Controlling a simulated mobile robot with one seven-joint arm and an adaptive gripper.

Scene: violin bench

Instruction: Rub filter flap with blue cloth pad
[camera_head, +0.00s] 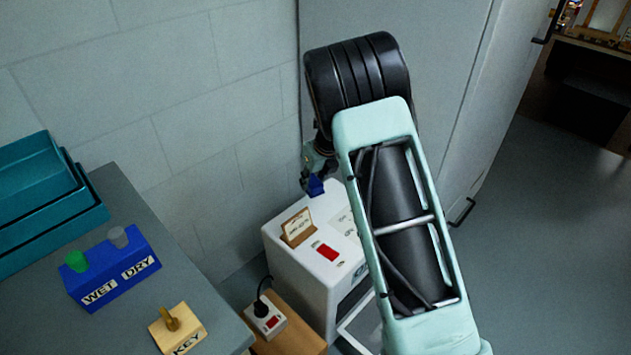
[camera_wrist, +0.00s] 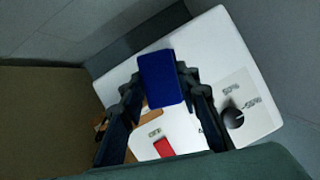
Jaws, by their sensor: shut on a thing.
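My gripper (camera_head: 318,172) is shut on the blue cloth pad (camera_head: 315,186), above the back of a white machine (camera_head: 286,252). In the wrist view, the pad (camera_wrist: 163,78) is a flat blue block between the fingertips. A gap between the pad and the machine cannot be judged. A white-edged panel (camera_head: 352,334) stands out low at the machine's front and may be the filter flap. My arm hides part of it. The wrist view does not clearly show the flap.
The machine's top bears a small wooden sign (camera_head: 298,227), a red switch (camera_head: 327,252) and a black knob (camera_wrist: 233,117). A grey bench (camera_head: 205,285) at left holds a blue WET/DRY holder (camera_head: 112,268), a KEY block (camera_head: 178,330) and teal trays (camera_head: 45,205). A wall stands behind.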

